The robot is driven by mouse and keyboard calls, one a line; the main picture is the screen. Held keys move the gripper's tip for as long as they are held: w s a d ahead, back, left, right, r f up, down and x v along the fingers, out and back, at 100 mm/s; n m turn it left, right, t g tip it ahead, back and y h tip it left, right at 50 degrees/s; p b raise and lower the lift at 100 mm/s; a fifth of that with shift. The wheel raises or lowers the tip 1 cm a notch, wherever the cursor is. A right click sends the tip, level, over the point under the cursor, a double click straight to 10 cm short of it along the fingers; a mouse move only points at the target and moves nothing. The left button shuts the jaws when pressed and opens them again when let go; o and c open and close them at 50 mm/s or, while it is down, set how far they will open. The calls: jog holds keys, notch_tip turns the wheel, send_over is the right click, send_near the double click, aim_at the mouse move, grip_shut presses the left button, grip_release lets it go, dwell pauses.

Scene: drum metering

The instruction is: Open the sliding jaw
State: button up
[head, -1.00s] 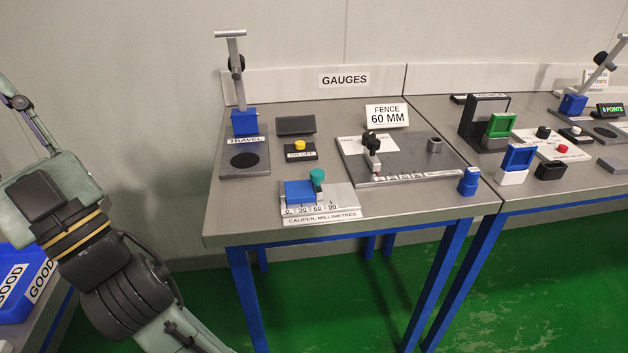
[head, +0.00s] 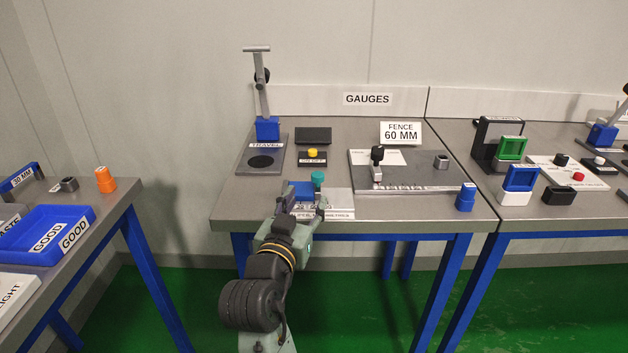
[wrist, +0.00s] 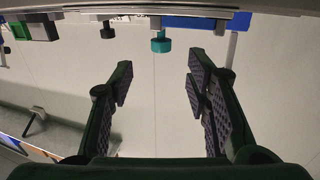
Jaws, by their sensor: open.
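The caliper has a plate (head: 338,198) marked in millimetres at the front of the gauge bench. A blue block (head: 299,187) stands on it, with a teal knob (head: 317,177) at the block's right; I cannot tell which piece is the sliding jaw. In the wrist view the teal knob (wrist: 161,43) hangs near the top middle, beside the blue block (wrist: 190,22). My gripper (head: 303,205) is at the caliper's front edge and partly hides the plate and its scale. In the wrist view my gripper (wrist: 158,85) is open and empty, its fingers apart from the knob.
Behind the caliper are a black-and-yellow button box (head: 312,156) and a travel gauge (head: 267,128). A fence plate (head: 410,177) lies to the right, with a blue piece (head: 466,197) at the bench's right front. A side table with blue trays (head: 52,235) stands at the left.

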aim_at(316, 180)
jog(key=p+x, duration=0.2)
jog(key=x, duration=0.8)
jog(key=shift+w, duration=0.3)
jog(key=shift+c, duration=0.5)
grip_shut()
